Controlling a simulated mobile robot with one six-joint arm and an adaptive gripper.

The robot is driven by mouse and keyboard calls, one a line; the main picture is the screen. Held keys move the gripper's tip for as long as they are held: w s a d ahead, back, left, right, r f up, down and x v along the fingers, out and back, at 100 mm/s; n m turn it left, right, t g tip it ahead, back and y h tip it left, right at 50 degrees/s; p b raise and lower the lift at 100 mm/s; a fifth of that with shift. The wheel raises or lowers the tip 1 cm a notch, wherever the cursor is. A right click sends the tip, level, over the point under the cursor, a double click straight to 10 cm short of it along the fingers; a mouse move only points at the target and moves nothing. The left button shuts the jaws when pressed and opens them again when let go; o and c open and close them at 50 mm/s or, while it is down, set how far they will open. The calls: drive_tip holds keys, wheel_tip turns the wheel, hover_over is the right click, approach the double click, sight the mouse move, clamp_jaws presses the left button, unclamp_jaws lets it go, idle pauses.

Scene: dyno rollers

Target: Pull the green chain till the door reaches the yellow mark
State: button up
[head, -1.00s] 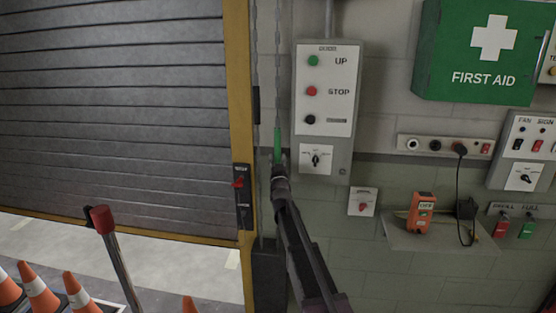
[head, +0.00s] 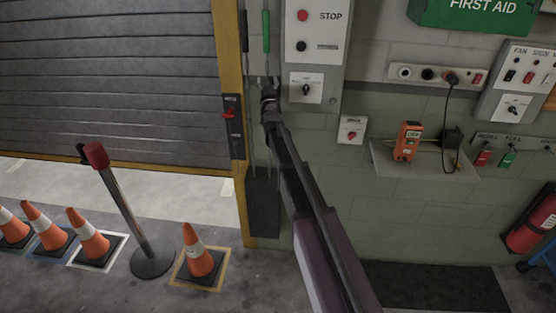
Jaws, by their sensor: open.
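The green chain grip (head: 266,32) hangs on a thin chain just left of the grey control box. My gripper (head: 268,92) is open, below the green grip and apart from it, close to the hanging chain strands. Whether a strand lies between its fingers is too small to tell. The grey slatted door (head: 110,90) is part raised, with a bright gap under its lower edge. The yellow door frame (head: 238,160) stands at its right. A black plate with a red lever (head: 228,114) is beside the frame. I cannot make out a separate yellow mark.
A dark chain grip (head: 244,30) hangs left of the green one. The control box (head: 315,50) is close on the right. A dark bin (head: 263,205) stands below the chains. A red-topped post (head: 120,200) and several cones, one nearby (head: 196,250), stand on the floor.

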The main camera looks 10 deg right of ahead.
sight(266, 29)
drive_tip(key=shift+r+p, duration=9.45)
drive_tip(key=shift+r, duration=0.3)
drive_tip(key=b+v, duration=0.6)
drive_tip(key=v, duration=0.8)
drive_tip(key=s+a+f+n+g+y+b, duration=0.1)
drive_tip(key=s+f+g+y+b, duration=0.2)
drive_tip(key=f, duration=0.5)
drive_tip(key=s+a+f+n+g, duration=0.1)
drive_tip(key=s+f+g, duration=0.1)
drive_tip(key=f+g, duration=0.45)
drive_tip(key=s+d+f+g+b, duration=0.1)
drive_tip(key=s+f+g+b, duration=0.2)
drive_tip(key=s+f, duration=0.9)
drive_tip(key=shift+s+f+g+b, duration=0.3)
drive_tip(key=shift+f+g, duration=1.2)
drive_tip(key=shift+g, duration=0.15)
drive_tip(key=s+f+g+b, duration=0.1)
drive_tip(key=s+f+g, duration=0.1)
drive_tip(key=s, duration=0.3)
drive_tip(key=s+d+f+g+b, duration=0.1)
drive_tip(key=s+f+g, duration=0.1)
drive_tip(key=s, duration=0.3)
drive_tip(key=s+d+f+m+g+h+b, duration=0.1)
drive_tip(key=s+f+g, duration=0.1)
drive_tip(key=s, duration=0.3)
drive_tip(key=shift+d+f+g, duration=0.15)
drive_tip(key=shift+d+g, duration=0.05)
drive_tip(key=shift+g, duration=0.2)
